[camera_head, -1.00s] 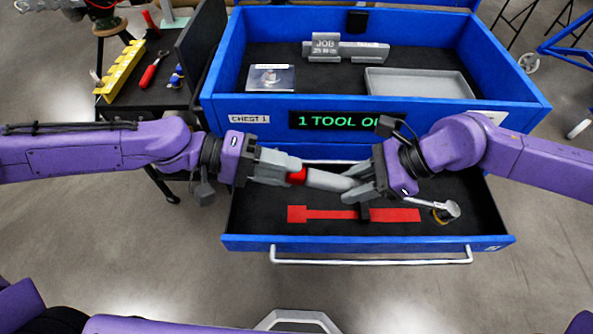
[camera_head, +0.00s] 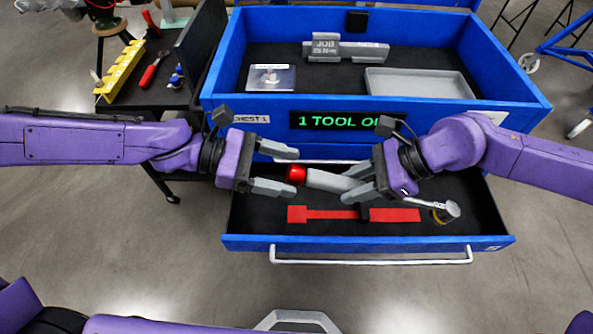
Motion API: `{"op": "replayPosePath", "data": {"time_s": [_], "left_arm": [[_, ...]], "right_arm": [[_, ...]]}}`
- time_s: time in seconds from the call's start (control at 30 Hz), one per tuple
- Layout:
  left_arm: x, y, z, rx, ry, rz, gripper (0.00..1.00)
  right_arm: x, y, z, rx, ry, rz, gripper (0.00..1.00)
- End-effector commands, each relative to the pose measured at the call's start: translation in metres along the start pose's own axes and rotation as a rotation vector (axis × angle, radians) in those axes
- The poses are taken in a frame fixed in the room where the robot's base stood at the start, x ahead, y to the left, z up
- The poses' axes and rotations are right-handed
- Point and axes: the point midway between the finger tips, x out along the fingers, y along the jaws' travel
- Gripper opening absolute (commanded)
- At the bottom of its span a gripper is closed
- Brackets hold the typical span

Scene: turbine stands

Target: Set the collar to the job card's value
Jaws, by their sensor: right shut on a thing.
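My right gripper (camera_head: 362,181) is shut on a grey torque wrench (camera_head: 328,181), held above the open drawer. The wrench's red collar (camera_head: 296,174) is at its left end, and its head (camera_head: 452,208) sticks out to the right beyond my gripper. My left gripper (camera_head: 293,171) is open, its fingers apart, just left of the collar and apparently not touching it.
The blue chest's open drawer (camera_head: 260,242) has a red tool-shaped recess (camera_head: 345,214) in its dark liner. A display (camera_head: 340,119) reads "1 TOOL O…", partly covered by my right arm. A grey tray (camera_head: 418,84) and a picture card (camera_head: 271,78) lie in the top compartment. A side table with tools is at left.

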Motion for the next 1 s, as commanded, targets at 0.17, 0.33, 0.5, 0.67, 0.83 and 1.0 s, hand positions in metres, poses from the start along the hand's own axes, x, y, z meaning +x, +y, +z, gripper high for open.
{"op": "replayPosePath", "data": {"time_s": [0.17,0.33,0.5,0.67,0.83,1.0], "left_arm": [[0.0,0.0,0.0,0.001,0.0,-0.001,0.78],[0.0,0.0,0.0,0.002,0.0,-0.001,0.78],[-0.005,0.0,0.0,0.004,0.001,0.001,0.78],[-0.019,0.001,0.001,0.004,0.0,0.002,0.78],[-0.034,0.001,0.001,0.005,0.0,0.002,0.78],[-0.047,0.0,0.0,0.005,0.001,0.0,0.78]], "right_arm": [[-0.001,-0.001,0.001,-0.001,-0.001,-0.003,0.0],[-0.001,-0.001,0.001,-0.001,-0.001,-0.003,0.0],[-0.001,-0.001,0.001,-0.001,-0.001,-0.003,0.0],[-0.001,-0.001,0.001,-0.001,-0.001,-0.003,0.0],[-0.001,-0.001,0.001,-0.001,-0.001,-0.003,0.0],[-0.001,-0.001,0.001,-0.001,-0.001,-0.003,0.0]]}}
